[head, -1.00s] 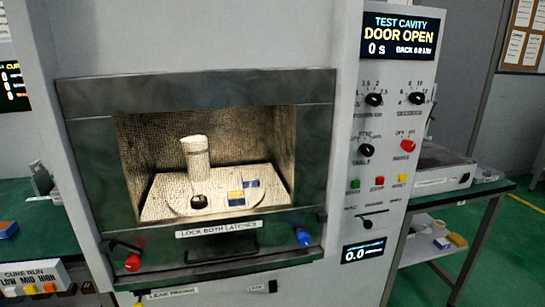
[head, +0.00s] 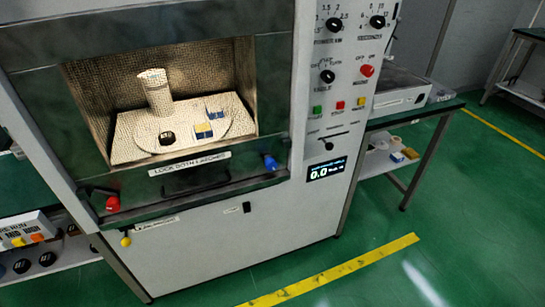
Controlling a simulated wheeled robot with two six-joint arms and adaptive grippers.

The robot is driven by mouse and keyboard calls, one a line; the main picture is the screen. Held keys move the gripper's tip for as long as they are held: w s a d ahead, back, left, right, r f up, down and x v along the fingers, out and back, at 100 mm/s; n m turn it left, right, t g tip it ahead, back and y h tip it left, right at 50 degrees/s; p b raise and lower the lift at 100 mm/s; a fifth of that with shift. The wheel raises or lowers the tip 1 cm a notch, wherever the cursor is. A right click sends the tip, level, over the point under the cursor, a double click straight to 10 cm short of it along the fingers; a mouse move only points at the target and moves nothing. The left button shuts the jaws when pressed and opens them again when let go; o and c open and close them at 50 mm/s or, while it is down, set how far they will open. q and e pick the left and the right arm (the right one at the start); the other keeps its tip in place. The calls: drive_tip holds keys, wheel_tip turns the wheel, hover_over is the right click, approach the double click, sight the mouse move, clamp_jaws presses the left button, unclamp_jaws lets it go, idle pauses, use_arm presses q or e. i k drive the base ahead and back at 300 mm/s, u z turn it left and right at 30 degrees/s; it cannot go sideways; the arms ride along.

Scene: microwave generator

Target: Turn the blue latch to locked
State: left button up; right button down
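The blue latch (head: 270,163) sits at the lower right corner of the cavity opening, on the front of the machine. It looks tilted; I cannot tell its exact setting. A red latch (head: 112,203) sits at the lower left corner. A label reading "LOCK BOTH LATCHES" (head: 189,164) is between them, with a dark handle (head: 196,181) below. The cavity (head: 85,100) is lit and shows a pale cylinder (head: 155,92) and small blocks on a plate. Neither gripper is in the head view.
The control panel with knobs (head: 327,76), a red button (head: 367,71) and a small display (head: 326,169) is right of the cavity. The green floor (head: 400,275) in front right is clear, with a yellow line (head: 335,272).

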sight(271, 164)
drive_tip(key=k, duration=1.3)
drive_tip(key=z, duration=0.75)
drive_tip(key=i, duration=0.65)
drive_tip(key=z, duration=0.4)
drive_tip(key=i, duration=1.05)
drive_tip(key=u, duration=0.55)
